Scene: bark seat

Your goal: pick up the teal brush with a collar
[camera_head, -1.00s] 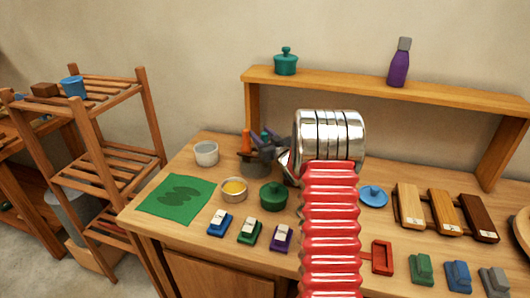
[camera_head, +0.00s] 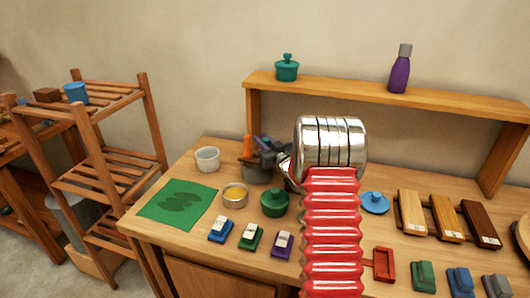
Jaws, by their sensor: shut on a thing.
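A dark grey pot (camera_head: 257,174) stands on the bench with upright handles in it. An orange handle (camera_head: 247,146) sticks up at its left. A small teal bit (camera_head: 265,139), which looks like the teal brush, shows beside it among grey finger parts. My gripper (camera_head: 267,152) is at the pot's mouth, shut on what seems to be the teal brush. The brush's collar and lower part are hidden by the gripper and the pot. My silver wrist and red ribbed arm cover the area to the right.
A white cup (camera_head: 207,159), a bowl with yellow contents (camera_head: 235,195) and a green lidded pot (camera_head: 274,202) stand close by. A green mat (camera_head: 178,204) lies left. A raised shelf (camera_head: 380,92) behind bears a teal pot (camera_head: 287,68) and a purple bottle (camera_head: 400,70).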

